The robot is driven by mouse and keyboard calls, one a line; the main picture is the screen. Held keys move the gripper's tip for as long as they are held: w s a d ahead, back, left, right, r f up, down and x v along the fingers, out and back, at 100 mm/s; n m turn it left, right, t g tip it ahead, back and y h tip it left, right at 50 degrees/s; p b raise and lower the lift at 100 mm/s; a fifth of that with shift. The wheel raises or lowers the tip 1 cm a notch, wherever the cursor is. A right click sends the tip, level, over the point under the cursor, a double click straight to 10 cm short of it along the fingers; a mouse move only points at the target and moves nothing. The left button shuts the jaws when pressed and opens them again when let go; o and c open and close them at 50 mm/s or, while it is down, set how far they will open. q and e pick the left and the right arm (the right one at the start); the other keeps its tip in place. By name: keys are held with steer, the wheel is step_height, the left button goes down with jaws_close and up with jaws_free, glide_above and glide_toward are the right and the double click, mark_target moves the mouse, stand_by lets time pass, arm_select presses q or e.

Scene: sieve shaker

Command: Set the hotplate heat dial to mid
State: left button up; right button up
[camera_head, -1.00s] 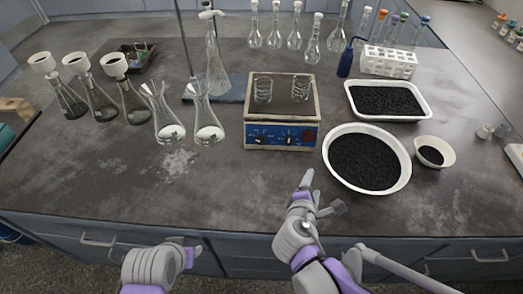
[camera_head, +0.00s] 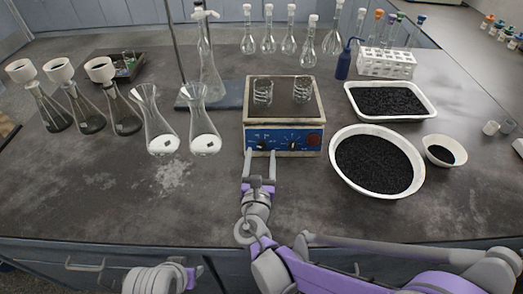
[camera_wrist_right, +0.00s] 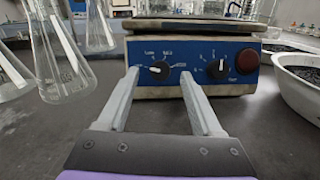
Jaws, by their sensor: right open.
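My right gripper (camera_head: 262,154) is open in front of the panel. In the right wrist view its fingers (camera_wrist_right: 159,74) lie to either side of the left knob, not closed on it. My left gripper (camera_head: 194,275) is low at the table's front edge, its jaw opening unclear.
Two small glass beakers (camera_head: 263,92) stand on the hotplate. Conical flasks (camera_head: 205,135) stand to its left. A round bowl (camera_head: 337,178) and tray of black grains (camera_head: 350,113) sit to its right. The table (camera_head: 110,190) is clear at front left.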

mark_target(262, 146)
steer(key=shift+w+d, duration=0.1)
steer(key=shift+w, duration=1.25)
jaws_close()
